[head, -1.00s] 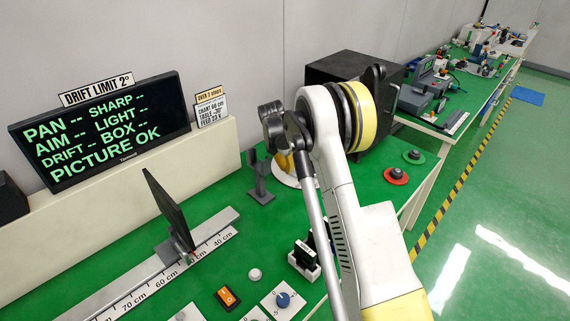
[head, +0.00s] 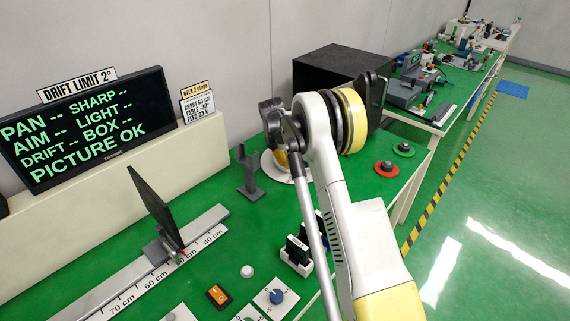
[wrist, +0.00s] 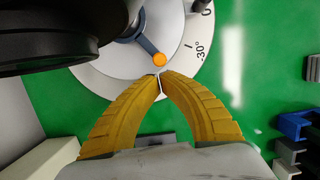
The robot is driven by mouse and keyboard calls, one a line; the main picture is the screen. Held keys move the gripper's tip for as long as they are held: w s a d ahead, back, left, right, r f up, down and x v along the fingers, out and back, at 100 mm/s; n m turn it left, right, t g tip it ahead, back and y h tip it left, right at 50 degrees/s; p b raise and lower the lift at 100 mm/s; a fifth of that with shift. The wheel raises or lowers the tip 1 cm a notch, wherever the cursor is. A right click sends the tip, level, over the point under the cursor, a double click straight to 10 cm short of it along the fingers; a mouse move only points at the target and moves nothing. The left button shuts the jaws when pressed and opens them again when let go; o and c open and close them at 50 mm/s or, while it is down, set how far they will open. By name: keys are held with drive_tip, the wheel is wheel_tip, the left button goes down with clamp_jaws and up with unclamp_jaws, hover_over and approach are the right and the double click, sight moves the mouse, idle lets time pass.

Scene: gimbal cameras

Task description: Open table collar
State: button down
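The round white table (wrist: 110,75) with degree marks shows in the wrist view. A grey lever (wrist: 148,46) with an orange round tip (wrist: 159,60) reaches out over it from a dark round part; I take this to be the collar's lever. My gripper (wrist: 160,76) has its yellow fingers brought together at the tips, just below the orange tip in the picture. A small gap separates them from it, and I see nothing clearly held. In the head view the white table (head: 269,171) is mostly hidden behind my arm.
A large black part (wrist: 40,35) fills the upper left of the wrist view. In the head view, a grey stand (head: 249,175), a rail with a dark upright panel (head: 155,205), an orange switch (head: 218,295) and a blue knob (head: 276,296) stand on the green bench. Red (head: 387,168) and green knobs sit at right.

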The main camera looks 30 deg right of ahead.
drive_tip(key=shift+s+d+n, duration=0.2)
drive_tip(key=shift+n, duration=0.1)
drive_tip(key=shift+s+d+n, duration=0.3)
drive_tip(key=shift+s+n, duration=0.05)
drive_tip(key=shift+n, duration=0.05)
drive_tip(key=shift+s+d, duration=0.35)
drive_tip(key=shift+d, duration=0.1)
drive_tip(key=shift+s+d, duration=0.5)
drive_tip(key=shift+d, duration=0.4)
drive_tip(key=shift+s+d, duration=0.2)
drive_tip(key=shift+d, duration=0.55)
drive_tip(key=shift+s+d, duration=0.2)
drive_tip(key=shift+d, duration=0.5)
drive_tip(key=shift+w+a, duration=0.1)
drive_tip(key=shift+a, duration=0.05)
drive_tip(key=shift+w+a, duration=0.45)
drive_tip(key=shift+w, duration=0.05)
